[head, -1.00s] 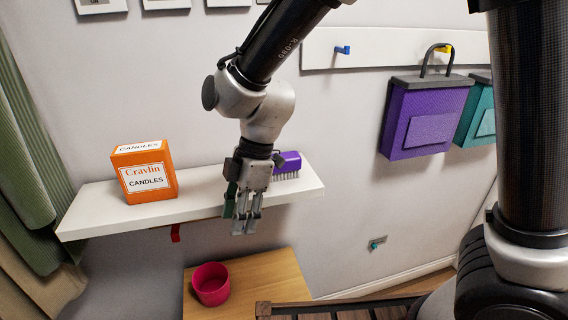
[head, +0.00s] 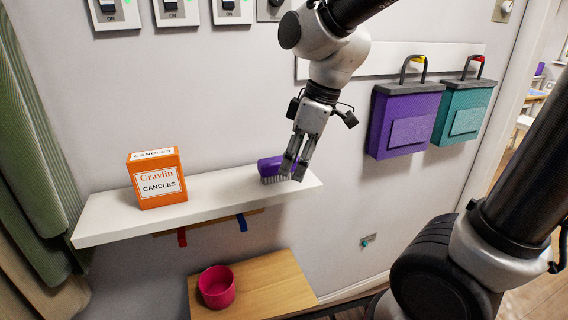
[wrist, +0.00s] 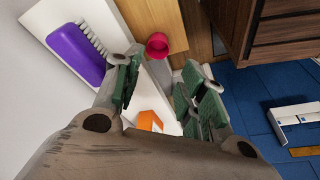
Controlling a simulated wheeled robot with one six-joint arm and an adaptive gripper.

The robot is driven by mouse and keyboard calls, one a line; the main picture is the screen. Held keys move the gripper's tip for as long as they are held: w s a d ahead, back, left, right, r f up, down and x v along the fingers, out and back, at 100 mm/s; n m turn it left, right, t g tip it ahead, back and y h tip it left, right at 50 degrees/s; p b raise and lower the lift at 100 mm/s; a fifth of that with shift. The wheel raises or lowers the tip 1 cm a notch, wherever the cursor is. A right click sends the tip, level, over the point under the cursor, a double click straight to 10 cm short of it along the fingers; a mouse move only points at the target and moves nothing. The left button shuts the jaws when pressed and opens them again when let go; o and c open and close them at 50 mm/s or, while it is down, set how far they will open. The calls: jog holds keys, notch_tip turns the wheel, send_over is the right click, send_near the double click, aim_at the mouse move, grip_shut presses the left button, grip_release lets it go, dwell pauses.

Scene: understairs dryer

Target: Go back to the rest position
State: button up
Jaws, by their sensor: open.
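My gripper (head: 297,163) hangs in front of the right part of the white shelf, fingers pointing down. In the wrist view its green-padded fingers (wrist: 160,95) stand apart with nothing between them. A purple brush (head: 268,168) with pale bristles lies on the shelf beside and partly behind the fingers in the head view. The brush also shows in the wrist view (wrist: 75,52), to the left of the fingers and apart from them.
An orange candle box (head: 157,178) stands on the white shelf (head: 110,218). Below is a wooden table (head: 268,285) with a pink pot (head: 216,287). A purple bag (head: 404,120) and a teal bag (head: 463,112) hang on the right wall. Switches (head: 172,12) line the upper wall.

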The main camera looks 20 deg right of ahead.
jog(key=shift+s+d+r+m, duration=0.15)
jog(key=shift+d+m, duration=0.05)
jog(key=shift+m, duration=0.1)
jog(key=s+d+r+m+t+h, duration=0.1)
jog(key=s+d+r+m, duration=0.1)
jog(key=s+d+m, duration=0.3)
jog(key=s+d+r+m+t+h, duration=0.1)
jog(key=s+d+m, duration=0.3)
jog(key=d, duration=0.9)
jog(key=shift+s+d+r+m+t+h, duration=0.2)
jog(key=shift+s+r+m+t+h, duration=0.25)
jog(key=shift+m, duration=0.75)
